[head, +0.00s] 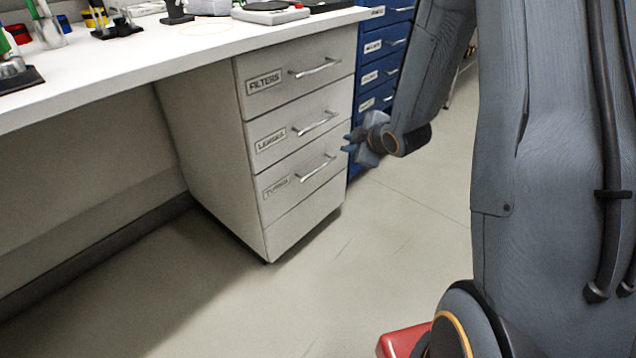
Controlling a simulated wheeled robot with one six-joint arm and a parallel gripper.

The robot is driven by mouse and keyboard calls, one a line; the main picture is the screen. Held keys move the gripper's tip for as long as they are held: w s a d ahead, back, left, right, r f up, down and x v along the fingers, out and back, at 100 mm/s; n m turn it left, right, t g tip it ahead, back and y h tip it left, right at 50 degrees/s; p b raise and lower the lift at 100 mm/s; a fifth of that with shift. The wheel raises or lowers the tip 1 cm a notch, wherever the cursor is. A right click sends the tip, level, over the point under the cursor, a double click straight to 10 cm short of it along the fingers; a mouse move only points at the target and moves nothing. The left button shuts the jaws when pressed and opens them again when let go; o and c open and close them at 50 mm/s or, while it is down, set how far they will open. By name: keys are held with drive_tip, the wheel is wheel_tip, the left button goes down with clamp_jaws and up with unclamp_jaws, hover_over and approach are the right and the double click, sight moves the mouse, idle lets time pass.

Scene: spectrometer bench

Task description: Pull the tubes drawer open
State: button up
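The tubes drawer (301,186) is the third labelled drawer down in the white cabinet under the bench. Its label is faint, and its front looks flush with the drawers above, so it appears closed. Its silver bar handle (315,169) runs across the right part of the front. My gripper (348,143) is in front of the cabinet, to the right of and slightly above this handle in the picture. It is apart from the handle, with its fingers pointing left. The two small fingertips look spread, with nothing between them.
The filters drawer (295,72) and lenses drawer (293,125) are above, both closed, with similar handles. A blue drawer cabinet (383,47) stands behind to the right. The white bench top (150,52) overhangs the cabinet and holds lab items. The floor (330,270) in front is clear.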

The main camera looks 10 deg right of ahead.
drive_tip(key=w+a+f+n+t+y+b, duration=0.1)
drive_tip(key=w+f+n+t+y+b, duration=0.35)
drive_tip(key=f+b, duration=0.5)
drive_tip(key=n+t+y+b, duration=0.1)
drive_tip(key=n+y+b, duration=0.5)
drive_tip(key=b, duration=0.4)
approach(319, 169)
drive_tip(key=w+a, duration=0.1)
drive_tip(key=w, duration=0.1)
drive_tip(key=shift+n+h, duration=0.35)
drive_tip(key=shift+h, duration=0.1)
drive_tip(key=b+x, duration=0.3)
drive_tip(key=x, duration=0.5)
drive_tip(key=shift+r, duration=0.2)
clamp_jaws()
